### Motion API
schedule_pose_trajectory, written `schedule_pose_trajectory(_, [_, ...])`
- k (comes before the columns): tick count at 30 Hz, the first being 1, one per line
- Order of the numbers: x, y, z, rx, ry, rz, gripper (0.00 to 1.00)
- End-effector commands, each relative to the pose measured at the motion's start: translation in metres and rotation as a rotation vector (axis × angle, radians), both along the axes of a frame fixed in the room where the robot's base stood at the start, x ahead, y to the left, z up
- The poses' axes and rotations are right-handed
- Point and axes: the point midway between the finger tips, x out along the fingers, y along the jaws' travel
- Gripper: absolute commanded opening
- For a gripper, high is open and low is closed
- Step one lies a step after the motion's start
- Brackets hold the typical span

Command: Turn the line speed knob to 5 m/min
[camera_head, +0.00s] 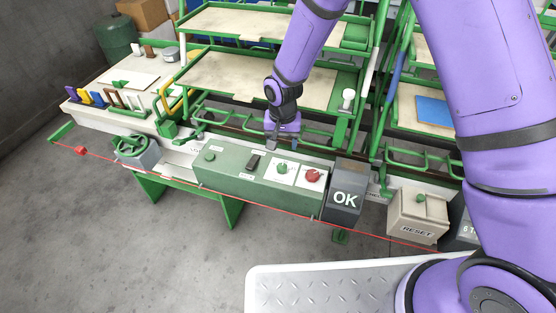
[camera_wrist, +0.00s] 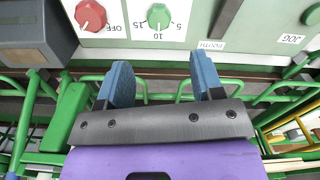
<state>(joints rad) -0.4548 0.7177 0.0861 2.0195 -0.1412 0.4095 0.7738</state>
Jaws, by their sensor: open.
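The green knob (camera_head: 282,168) is on a white plate on the green control box (camera_head: 235,178). In the wrist view the same green knob (camera_wrist: 158,16) shows at the top edge, with 5, 10 and 15 printed around it.
A red knob (camera_head: 312,175) marked OFF sits right beside the green one. A dark slot-like switch (camera_head: 253,162) and a green button (camera_head: 209,156) are left. A grey OK box (camera_head: 346,190) stands right. Green racks (camera_head: 262,83) rise behind; a red cord (camera_head: 262,207) runs along the front.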

Motion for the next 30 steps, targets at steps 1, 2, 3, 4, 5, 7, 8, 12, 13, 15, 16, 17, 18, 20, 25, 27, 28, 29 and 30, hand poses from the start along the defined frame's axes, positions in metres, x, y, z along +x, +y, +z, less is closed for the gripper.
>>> schedule_pose_trajectory(1, [0.000, 0.000, -0.005, -0.001, 0.001, 0.000, 0.61])
schedule_pose_trajectory(2, [0.000, 0.000, -0.008, -0.001, 0.002, 0.000, 0.61])
schedule_pose_trajectory(3, [0.000, -0.001, -0.013, -0.002, 0.002, 0.000, 0.61])
schedule_pose_trajectory(4, [0.000, -0.001, -0.017, -0.003, 0.002, 0.000, 0.61])
schedule_pose_trajectory(5, [-0.001, -0.001, -0.023, -0.003, 0.003, 0.000, 0.61])
schedule_pose_trajectory(7, [-0.001, -0.001, -0.035, -0.003, 0.003, 0.000, 0.61])
schedule_pose_trajectory(8, [-0.001, -0.001, -0.041, -0.002, 0.004, 0.000, 0.61])
schedule_pose_trajectory(12, [-0.001, -0.001, -0.065, -0.003, 0.002, 0.000, 0.61])
schedule_pose_trajectory(13, [-0.001, -0.001, -0.070, -0.003, 0.002, 0.000, 0.61])
schedule_pose_trajectory(15, [0.000, -0.001, -0.080, -0.002, 0.002, 0.000, 0.61])
schedule_pose_trajectory(16, [0.000, -0.001, -0.084, -0.002, 0.002, -0.001, 0.61])
schedule_pose_trajectory(17, [0.000, -0.001, -0.087, -0.001, 0.001, -0.001, 0.61])
schedule_pose_trajectory(18, [0.000, -0.001, -0.091, -0.001, 0.001, -0.001, 0.61])
schedule_pose_trajectory(20, [0.000, -0.001, -0.096, -0.002, 0.001, 0.000, 0.61])
schedule_pose_trajectory(25, [0.000, -0.001, -0.103, -0.001, 0.000, 0.000, 0.61])
schedule_pose_trajectory(27, [0.000, -0.001, -0.104, 0.000, -0.001, 0.000, 0.61])
schedule_pose_trajectory(28, [0.000, -0.001, -0.104, 0.000, -0.001, 0.000, 0.61])
schedule_pose_trajectory(29, [0.000, -0.001, -0.104, 0.000, -0.001, 0.000, 0.61])
schedule_pose_trajectory(30, [0.000, -0.001, -0.104, 0.000, -0.001, 0.000, 0.61])
